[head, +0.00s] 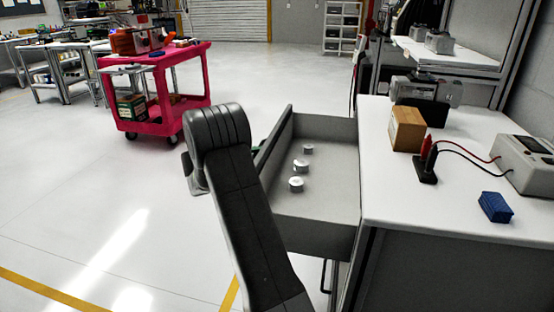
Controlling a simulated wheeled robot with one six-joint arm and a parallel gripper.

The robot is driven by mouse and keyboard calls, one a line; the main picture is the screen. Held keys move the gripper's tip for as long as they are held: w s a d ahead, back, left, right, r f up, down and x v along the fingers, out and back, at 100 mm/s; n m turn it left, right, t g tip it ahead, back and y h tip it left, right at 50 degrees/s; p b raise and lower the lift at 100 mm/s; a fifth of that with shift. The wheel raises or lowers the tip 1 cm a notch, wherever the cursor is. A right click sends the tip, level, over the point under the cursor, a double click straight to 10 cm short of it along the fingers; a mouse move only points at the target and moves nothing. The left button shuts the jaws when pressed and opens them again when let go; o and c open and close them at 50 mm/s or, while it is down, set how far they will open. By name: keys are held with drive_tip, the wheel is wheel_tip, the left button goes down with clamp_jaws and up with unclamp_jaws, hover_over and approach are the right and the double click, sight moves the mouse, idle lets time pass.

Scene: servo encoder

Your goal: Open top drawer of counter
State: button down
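The counter (400,197) is on the right, with a white top and grey sides. Its top drawer (328,207) stands pulled out to the left, well clear of the counter body. Three small white round parts (302,166) lie in a row on the drawer floor. My dark arm rises from the bottom of the view in front of the drawer's left end and hides part of its front. My gripper is hidden behind my arm and the drawer front, so I cannot see whether it touches the handle.
On the counter top are a wooden block (407,129), a blue block (495,207), a black probe stand (426,168) and a meter (527,160). A red cart (150,126) stands at the back left. The floor left of my arm is clear.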

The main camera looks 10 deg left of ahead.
drive_tip(key=shift+a+f, duration=0.1)
drive_tip(key=shift+a, duration=2.1)
drive_tip(key=c, duration=1.5)
unclamp_jaws()
drive_tip(key=shift+o, duration=0.2)
drive_tip(key=p+v, duration=0.1)
drive_tip(key=v, duration=1.2)
drive_tip(key=shift+s+a+p, duration=0.25)
drive_tip(key=shift+a+p, duration=0.05)
drive_tip(key=shift+w+d, duration=0.1)
drive_tip(key=b+x, duration=0.1)
drive_tip(key=x, duration=1.2)
drive_tip(key=shift+w+d+b, duration=0.15)
drive_tip(key=shift+d+b, duration=0.2)
drive_tip(key=shift+d, duration=0.1)
